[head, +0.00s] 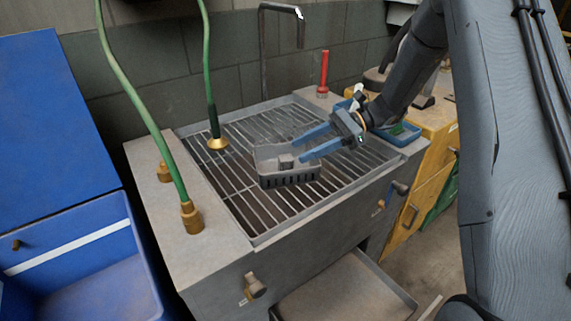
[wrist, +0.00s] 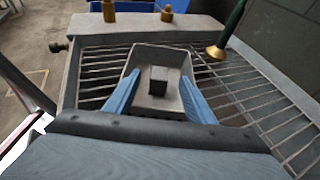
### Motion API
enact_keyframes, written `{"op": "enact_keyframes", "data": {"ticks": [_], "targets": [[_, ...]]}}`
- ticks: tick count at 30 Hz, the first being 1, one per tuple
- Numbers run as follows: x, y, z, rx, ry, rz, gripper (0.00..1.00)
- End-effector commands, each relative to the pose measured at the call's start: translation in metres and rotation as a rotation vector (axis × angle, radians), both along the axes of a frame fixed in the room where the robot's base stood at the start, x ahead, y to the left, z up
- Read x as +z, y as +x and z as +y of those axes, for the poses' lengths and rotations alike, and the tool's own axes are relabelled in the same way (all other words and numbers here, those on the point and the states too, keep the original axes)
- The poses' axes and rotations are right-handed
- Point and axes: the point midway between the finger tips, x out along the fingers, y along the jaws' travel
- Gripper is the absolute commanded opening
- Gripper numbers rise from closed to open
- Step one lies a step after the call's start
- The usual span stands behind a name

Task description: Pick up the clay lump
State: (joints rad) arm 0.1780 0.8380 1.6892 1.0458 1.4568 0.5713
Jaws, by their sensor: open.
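The clay lump seems to be the small grey block (wrist: 158,80) inside a grey tray (wrist: 165,54); the block also shows in the head view (head: 286,161). The tray, with slotted sides in the head view (head: 290,178), rests on the sink's metal grate (head: 240,185). My gripper (head: 304,148) is open, with its two blue fingers reaching over the tray from the right. In the wrist view the fingers (wrist: 160,92) stand wide on either side of the block, with gaps between. I cannot tell whether the fingertips are below the tray's rim.
A green hose with a brass nozzle (head: 217,143) hangs left of the tray. A tall grey faucet (head: 263,50) and a red-handled tool (head: 323,72) stand at the back. A blue bin (head: 85,245) is at left. The front grate is clear.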

Motion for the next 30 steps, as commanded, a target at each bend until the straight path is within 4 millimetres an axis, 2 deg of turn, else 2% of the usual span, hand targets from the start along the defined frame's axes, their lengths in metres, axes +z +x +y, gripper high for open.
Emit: {"op": "enact_keyframes", "data": {"ticks": [7,15,23,30], "targets": [[-0.008,-0.005,0.018,0.003,-0.001,0.000,0.50],[-0.025,-0.010,0.050,0.002,-0.002,-0.001,0.50],[-0.028,-0.010,0.054,0.001,-0.003,-0.002,0.50],[-0.028,-0.010,0.054,0.001,-0.003,-0.002,0.10]]}}
